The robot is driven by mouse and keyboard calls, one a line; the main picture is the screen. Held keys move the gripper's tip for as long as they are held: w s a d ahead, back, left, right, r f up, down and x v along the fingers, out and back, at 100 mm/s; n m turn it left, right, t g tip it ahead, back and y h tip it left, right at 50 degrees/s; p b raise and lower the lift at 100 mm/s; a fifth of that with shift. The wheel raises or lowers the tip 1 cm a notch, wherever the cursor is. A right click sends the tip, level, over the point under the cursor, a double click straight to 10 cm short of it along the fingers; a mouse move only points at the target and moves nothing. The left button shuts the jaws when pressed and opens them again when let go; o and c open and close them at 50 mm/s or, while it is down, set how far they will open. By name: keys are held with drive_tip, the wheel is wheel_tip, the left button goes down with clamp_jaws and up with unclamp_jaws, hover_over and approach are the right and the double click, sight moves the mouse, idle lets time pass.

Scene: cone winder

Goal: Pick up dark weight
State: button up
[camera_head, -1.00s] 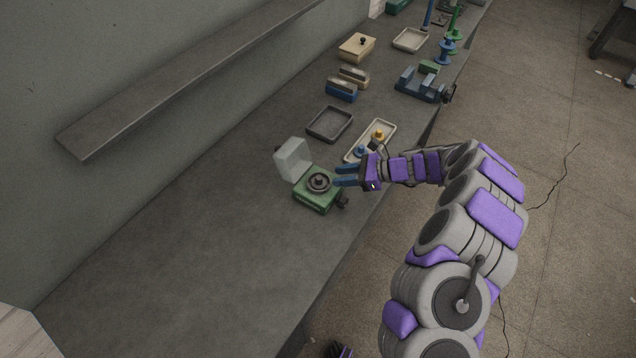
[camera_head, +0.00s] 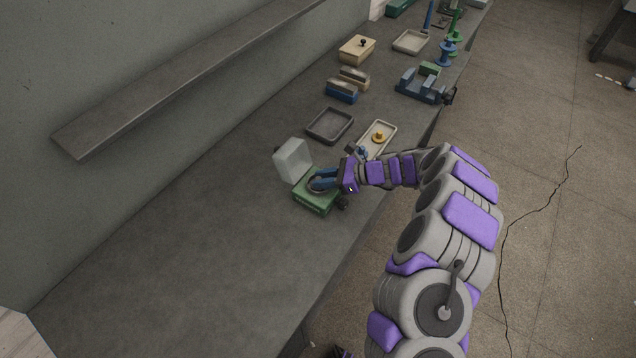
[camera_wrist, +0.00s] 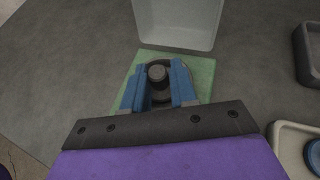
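The dark weight (camera_wrist: 157,73), a round dark disc with a raised knob, sits on a green base (camera_head: 312,203). In the head view the weight (camera_head: 318,186) is largely covered by my fingers. My gripper (camera_wrist: 161,78) has its two blue fingers low over the disc, one on each side of the knob. The fingers are apart with the knob between them, and I see no clear grip on it. In the head view my gripper (camera_head: 315,180) reaches over the base from the right. A clear open cover (camera_head: 293,161) stands upright behind the weight.
A cream tray (camera_head: 364,153) with a yellow weight (camera_head: 379,137) and a blue piece lies just behind my wrist. An empty dark tray (camera_head: 330,125) is farther back. A wall shelf (camera_head: 180,80) runs along the left. The bench's near left is clear.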

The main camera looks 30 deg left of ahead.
drive_tip(key=shift+d, duration=0.15)
clamp_jaws()
drive_tip(key=shift+r, duration=0.1)
